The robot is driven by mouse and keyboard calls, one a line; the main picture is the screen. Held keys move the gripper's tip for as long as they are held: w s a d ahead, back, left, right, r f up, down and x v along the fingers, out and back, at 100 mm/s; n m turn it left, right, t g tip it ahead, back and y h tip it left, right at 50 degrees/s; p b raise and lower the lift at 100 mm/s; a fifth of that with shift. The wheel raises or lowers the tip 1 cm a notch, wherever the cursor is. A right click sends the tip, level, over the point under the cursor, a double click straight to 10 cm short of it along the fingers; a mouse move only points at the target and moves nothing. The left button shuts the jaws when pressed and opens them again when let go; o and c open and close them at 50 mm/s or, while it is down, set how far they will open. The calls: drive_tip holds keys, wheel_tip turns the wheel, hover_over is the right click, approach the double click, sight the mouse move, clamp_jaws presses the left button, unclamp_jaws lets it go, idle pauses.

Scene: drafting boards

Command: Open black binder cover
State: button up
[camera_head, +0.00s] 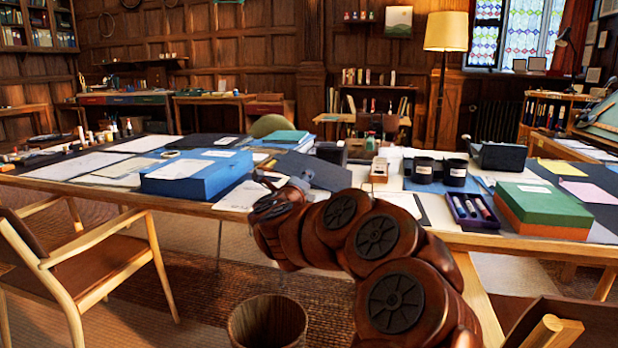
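A dark, near-black flat panel (318,171), which looks like the black binder or its cover, is on the long table just behind my arm. It looks slanted, but I cannot tell whether it is raised or lying flat. My arm hides its lower part. My gripper (266,192) is at the end of my reddish-brown arm, over the table's front edge area and at the left lower side of the dark panel. Its fingers are small and partly hidden, so I cannot tell whether they touch the panel or are open or shut.
A blue box (197,172) with a white sheet on top lies left of my gripper. Right are black cups (423,170), a purple tray (471,211) and a green-orange box (541,209). A wooden chair (80,265) and a bin (267,322) stand in front.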

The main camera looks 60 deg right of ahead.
drive_tip(key=shift+v, duration=2.05)
drive_tip(key=w+a+r+n+t+y+p, duration=0.55)
drive_tip(key=w+a+n, duration=0.3)
drive_tip(key=a, duration=0.35)
drive_tip(key=w+a+r+n+t+y+p, duration=0.55)
drive_tip(key=w+a+n, duration=0.3)
drive_tip(key=a, duration=0.45)
drive_tip(key=a+r+n+g+y+p, duration=0.15)
drive_tip(key=a+n+y+p, duration=0.5)
drive_tip(key=a, duration=0.75)
drive_tip(key=s+a+f+n+g+y+p, duration=0.2)
drive_tip(key=s+a+n+g+y+p, duration=0.1)
drive_tip(key=s+a+n+g+p, duration=0.8)
drive_tip(key=s+r+n+g+h+p, duration=0.1)
drive_tip(key=s+p, duration=0.3)
drive_tip(key=s, duration=0.8)
drive_tip(key=s+r+n+g+h+p, duration=0.2)
drive_tip(key=s+g+p, duration=0.2)
drive_tip(key=s, duration=0.8)
drive_tip(key=shift+s+d, duration=0.2)
drive_tip(key=shift+d, duration=0.1)
